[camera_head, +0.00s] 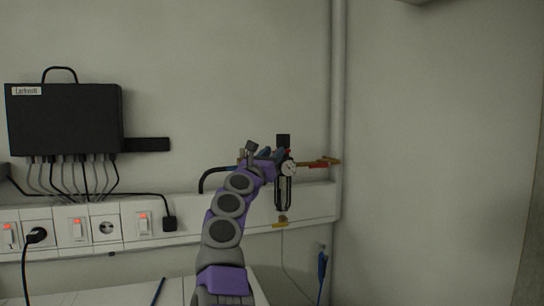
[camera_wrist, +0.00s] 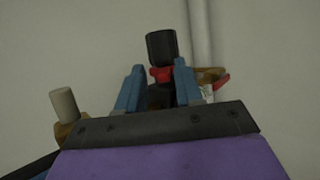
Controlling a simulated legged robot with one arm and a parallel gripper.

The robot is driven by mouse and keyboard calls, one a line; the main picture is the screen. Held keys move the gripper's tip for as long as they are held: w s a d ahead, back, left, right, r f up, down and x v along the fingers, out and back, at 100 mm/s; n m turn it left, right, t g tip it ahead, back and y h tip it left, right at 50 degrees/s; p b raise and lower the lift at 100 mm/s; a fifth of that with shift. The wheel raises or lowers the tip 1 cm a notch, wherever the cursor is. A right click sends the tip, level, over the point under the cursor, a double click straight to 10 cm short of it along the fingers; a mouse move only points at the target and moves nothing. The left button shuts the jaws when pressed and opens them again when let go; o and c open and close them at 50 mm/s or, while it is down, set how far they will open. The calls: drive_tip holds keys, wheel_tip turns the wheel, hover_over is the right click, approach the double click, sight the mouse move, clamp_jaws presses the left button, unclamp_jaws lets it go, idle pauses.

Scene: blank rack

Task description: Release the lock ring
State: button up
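A filter-regulator unit with a black knob (camera_head: 283,141), a round white gauge (camera_head: 288,169) and a dark slotted bowl (camera_head: 283,194) hangs on the wall. In the wrist view, a red ring (camera_wrist: 160,74) sits just under the black knob (camera_wrist: 161,47); I take it for the lock ring. My gripper (camera_head: 270,154) is at the unit's left side, just below knob height. In the wrist view, its two blue fingers (camera_wrist: 159,72) stand apart, one on each side of the ring in the picture. I cannot tell whether they touch it. My arm hides the unit's left side.
A brass and red valve (camera_head: 325,163) is to the right, by a vertical pipe (camera_head: 338,110). A grey stub on a brass fitting (camera_wrist: 65,106) stands left of the fingers. A white trunking with switches (camera_head: 75,225) and a black box (camera_head: 65,118) are at left.

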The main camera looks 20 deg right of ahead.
drive_tip(key=shift+o, duration=0.2)
drive_tip(key=shift+s+a, duration=0.1)
drive_tip(key=b+v, duration=0.7)
drive_tip(key=v, duration=1)
drive_tip(key=shift+a+b, duration=0.15)
drive_tip(key=shift+b, duration=0.25)
drive_tip(key=shift+f, duration=0.15)
